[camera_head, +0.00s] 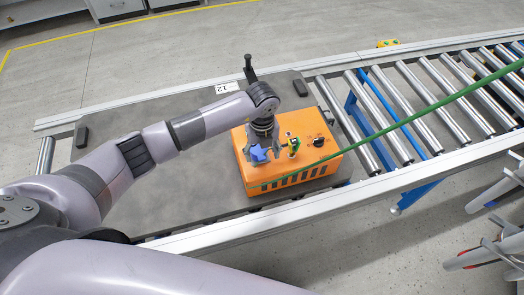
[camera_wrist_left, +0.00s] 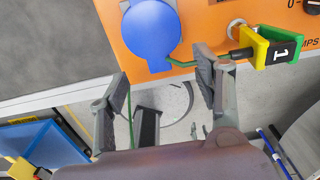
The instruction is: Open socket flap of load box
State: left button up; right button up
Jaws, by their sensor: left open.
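The orange load box (camera_head: 320,160) stands on the grey plate at the end of the conveyor. Its round blue socket flap (camera_head: 258,154) is on the top face, near the left end. In the left wrist view the flap (camera_wrist_left: 151,30) shows as a blue disc seen face-on, and no socket opening is visible. My left gripper (camera_head: 264,146) is over the box at the flap. In the left wrist view its two fingers (camera_wrist_left: 160,85) are spread apart with nothing between them, and the flap lies just beyond their tips. Contact with the flap cannot be told. My right gripper is not in view.
A yellow-green plug (camera_wrist_left: 256,45) tagged 1 sits on the box close right of the flap, near one finger. A black knob (camera_head: 319,141) is further right. A green cable (camera_head: 420,115) crosses the conveyor rollers (camera_head: 405,90). The grey plate (camera_head: 185,185) is clear left of the box.

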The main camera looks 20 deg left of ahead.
pick_arm(q)
jog(key=shift+f, duration=0.45)
grip_shut()
dwell(0.6)
